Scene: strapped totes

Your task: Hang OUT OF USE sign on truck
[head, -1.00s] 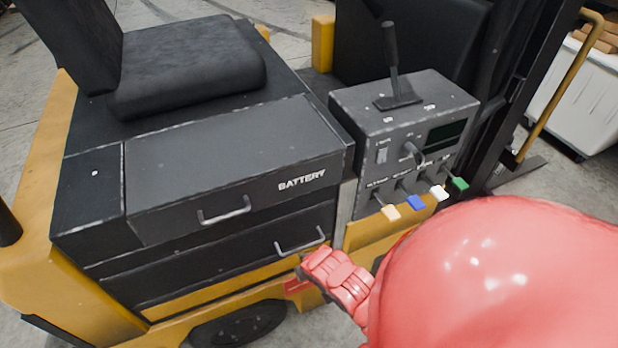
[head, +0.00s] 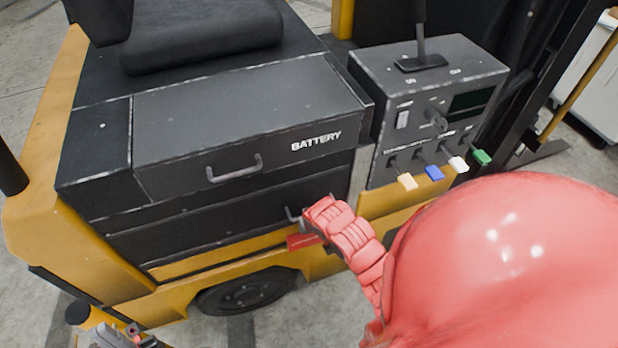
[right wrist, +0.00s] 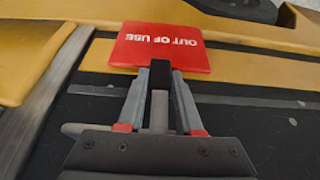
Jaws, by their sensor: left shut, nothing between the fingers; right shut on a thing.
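My right gripper (right wrist: 160,75) is shut on the sign's near edge. Whether the sign touches the truck I cannot tell. My left gripper (head: 133,332) is shut and empty at the lower left.
The console has a black lever (head: 420,35), a key switch (head: 437,121) and several coloured levers, such as a blue one (head: 434,173). The upper drawer handle (head: 233,168) is left of my right arm. Mast rails stand at the right.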

